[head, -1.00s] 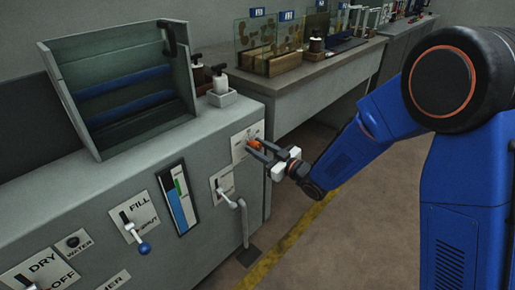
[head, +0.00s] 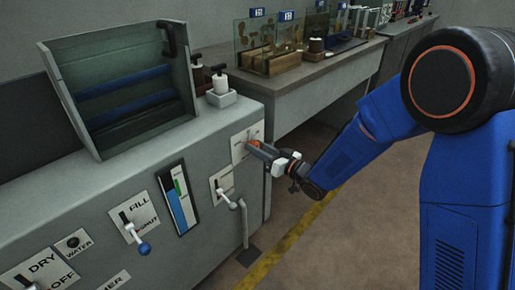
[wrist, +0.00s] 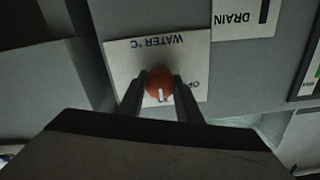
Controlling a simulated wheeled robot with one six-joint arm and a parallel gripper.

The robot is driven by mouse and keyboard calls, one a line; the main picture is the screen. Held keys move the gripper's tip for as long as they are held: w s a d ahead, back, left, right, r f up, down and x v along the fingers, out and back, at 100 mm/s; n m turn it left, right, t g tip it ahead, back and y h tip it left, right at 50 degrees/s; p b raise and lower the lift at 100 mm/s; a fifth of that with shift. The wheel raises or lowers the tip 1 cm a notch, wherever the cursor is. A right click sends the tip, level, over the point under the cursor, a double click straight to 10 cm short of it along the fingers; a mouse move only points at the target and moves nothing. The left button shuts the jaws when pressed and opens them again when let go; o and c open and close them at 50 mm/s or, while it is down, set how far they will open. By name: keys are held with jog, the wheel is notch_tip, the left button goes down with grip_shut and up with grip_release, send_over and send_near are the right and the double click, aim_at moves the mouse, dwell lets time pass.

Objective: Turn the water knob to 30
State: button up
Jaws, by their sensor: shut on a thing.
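The water knob is a round orange-red knob with a white pointer line. In the wrist view the knob (wrist: 160,82) sits on a white plate (wrist: 119,62) marked "WATER °C", which appears upside down there. The pointer line runs toward the bottom of that view. My gripper (wrist: 160,90) is shut on the knob, with one finger on each side. In the head view my gripper (head: 254,146) reaches the plate (head: 240,151) from the right and hides most of the knob. The scale numbers are too dark or hidden to read.
The grey machine front carries a drain plate (wrist: 240,14) beside the water plate, a bent pipe (head: 243,222), a level gauge (head: 176,199) and a fill lever (head: 143,247). A bench (head: 305,83) with glass panels stands behind. The floor to the right is open.

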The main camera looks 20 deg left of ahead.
jog(key=shift+f, duration=0.1)
jog(key=o, duration=1)
jog(key=shift+o, duration=0.2)
jog(key=shift+d, duration=0.1)
jog(key=v, duration=1.7)
jog(key=shift+d, duration=0.1)
